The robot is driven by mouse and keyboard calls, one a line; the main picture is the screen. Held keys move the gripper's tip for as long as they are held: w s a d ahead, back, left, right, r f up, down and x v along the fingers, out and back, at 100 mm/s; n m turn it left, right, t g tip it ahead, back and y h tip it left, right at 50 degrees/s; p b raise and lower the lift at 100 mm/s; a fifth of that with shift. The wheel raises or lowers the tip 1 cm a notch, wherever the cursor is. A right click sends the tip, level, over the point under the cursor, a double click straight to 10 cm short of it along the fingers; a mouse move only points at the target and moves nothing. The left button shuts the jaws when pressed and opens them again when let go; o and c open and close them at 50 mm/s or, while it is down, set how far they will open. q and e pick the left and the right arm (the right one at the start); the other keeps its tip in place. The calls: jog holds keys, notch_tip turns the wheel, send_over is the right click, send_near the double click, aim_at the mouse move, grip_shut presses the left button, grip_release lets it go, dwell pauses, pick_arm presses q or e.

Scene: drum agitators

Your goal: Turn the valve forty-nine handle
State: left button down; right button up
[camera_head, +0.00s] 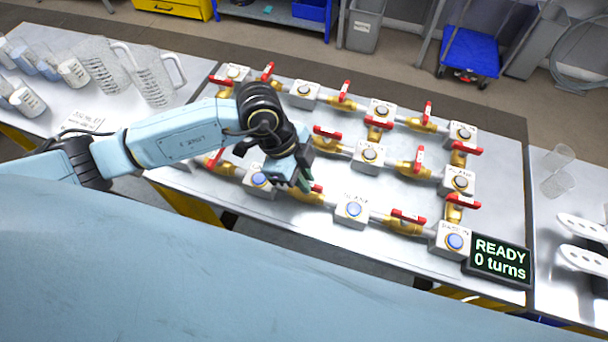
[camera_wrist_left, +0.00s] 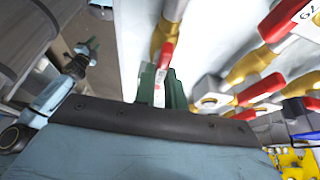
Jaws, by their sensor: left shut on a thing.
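Several brass valves with red handles sit on a metal panel table (camera_head: 300,230). My left gripper (camera_head: 303,184) is over the front row and shut on a red valve handle (camera_head: 316,188). In the left wrist view, the green fingers (camera_wrist_left: 161,88) stand on either side of this red handle (camera_wrist_left: 165,55), with its brass valve (camera_wrist_left: 163,32) behind. I cannot read a number forty-nine on it. Another red handle (camera_wrist_left: 290,18) carries a partly seen number label. My right gripper (camera_wrist_left: 91,46) seems to show small at the left of the wrist view; its opening is unclear.
White boxes with round buttons, such as the one with a blue button (camera_head: 353,210), join the valves. A display (camera_head: 499,260) reads "READY 0 turns". Clear jugs (camera_head: 155,80) stand on the left table. Neighbouring red handles (camera_head: 408,217) stand close by.

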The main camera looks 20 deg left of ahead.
pick_arm(q)
jog(key=shift+m, duration=0.3)
jog(key=m, duration=0.1)
jog(key=m+g, duration=0.1)
jog(key=m, duration=0.1)
jog(key=shift+w+m+g+y, duration=0.15)
jog(key=shift+m+g+y, duration=0.15)
jog(key=m, duration=0.2)
jog(key=m+g+y, duration=0.1)
jog(key=m, duration=0.1)
jog(key=shift+w+d+m, duration=0.1)
jog(key=shift+w+m, duration=0.05)
jog(key=shift+m, duration=0.15)
jog(key=m+g+y+b, duration=0.1)
jog(key=m+b, duration=0.1)
jog(key=m, duration=0.2)
jog(key=shift+d+m, duration=0.1)
jog(key=shift+m, duration=0.2)
jog(key=shift+d+m+g+y+b, duration=0.15)
jog(key=shift+m+y+b, duration=0.45)
jog(key=shift+m, duration=0.5)
jog(key=shift+a+m+g+y+b, duration=0.15)
jog(key=shift+m+y+b, duration=0.4)
jog(key=shift+m, duration=0.55)
jog(key=shift+d+r, duration=0.1)
jog(key=c, duration=1.5)
grip_release()
jog(key=shift+o, duration=0.2)
